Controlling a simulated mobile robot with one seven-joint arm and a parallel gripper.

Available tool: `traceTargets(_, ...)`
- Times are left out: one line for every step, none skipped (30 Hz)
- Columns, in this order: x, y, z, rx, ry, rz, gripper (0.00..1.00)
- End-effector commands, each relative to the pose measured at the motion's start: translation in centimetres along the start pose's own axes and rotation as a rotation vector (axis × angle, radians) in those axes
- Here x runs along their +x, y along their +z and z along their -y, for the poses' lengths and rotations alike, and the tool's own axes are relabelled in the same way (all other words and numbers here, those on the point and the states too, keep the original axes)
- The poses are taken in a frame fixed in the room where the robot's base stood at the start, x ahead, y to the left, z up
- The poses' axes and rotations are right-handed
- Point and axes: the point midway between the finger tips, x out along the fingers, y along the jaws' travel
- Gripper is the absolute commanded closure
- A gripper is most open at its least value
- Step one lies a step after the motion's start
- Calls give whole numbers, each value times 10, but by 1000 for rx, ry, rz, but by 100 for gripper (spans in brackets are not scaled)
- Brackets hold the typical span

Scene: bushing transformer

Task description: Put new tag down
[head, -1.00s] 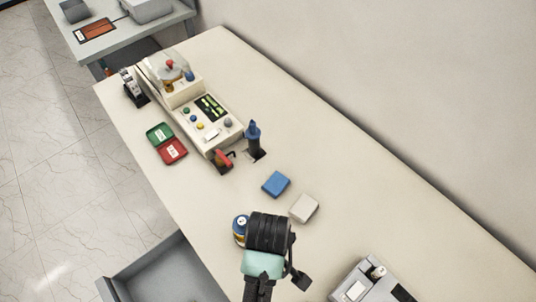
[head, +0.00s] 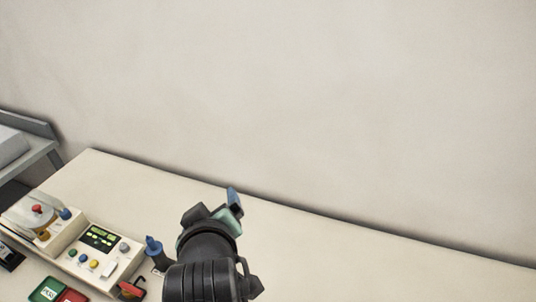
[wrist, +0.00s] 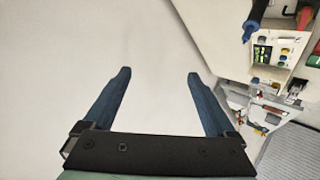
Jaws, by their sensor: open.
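My gripper (head: 222,208) is raised over the bench in the head view, with a blue finger showing past the wrist. In the wrist view its two blue fingers (wrist: 158,76) are wide apart, with nothing between them and only a pale surface beyond. A green card (head: 47,289) and a red card (head: 72,296), each with a white label, lie side by side at the lower left of the head view, cut by the frame. I cannot tell which thing is the new tag.
A cream control unit (head: 78,262) with buttons stands on the bench (head: 330,248), at left. Next to it are a blue-topped post (head: 153,246) and a red handle (head: 130,290). The bench right of my arm looks clear. A plain wall (head: 350,110) rises behind.

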Motion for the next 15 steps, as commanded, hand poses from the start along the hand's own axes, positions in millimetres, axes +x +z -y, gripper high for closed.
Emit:
traceTargets(-18,-40,-37,66,96,-132,9)
traceTargets(-31,-61,-56,103,147,-210,9)
traceTargets(-50,-87,-81,150,210,-315,9)
traceTargets(-67,-106,-99,183,255,-394,9)
traceTargets(-86,-123,-116,214,298,-476,9)
traceTargets(-113,-144,-136,252,350,-583,9)
traceTargets(-134,-158,-150,277,385,-661,9)
traceTargets(-156,-170,-162,298,416,-740,9)
traceTargets(-184,-184,-175,322,452,-837,9)
traceTargets(-205,-193,-182,336,475,-905,9)
traceTargets(-224,-200,-189,347,495,-969,9)
traceTargets(-247,-208,-196,359,515,-1044,9)
traceTargets(-262,-212,-199,366,527,-1094,9)
traceTargets(-276,-215,-202,371,538,-1138,9)
traceTargets(-291,-219,-204,375,548,-1186,9)
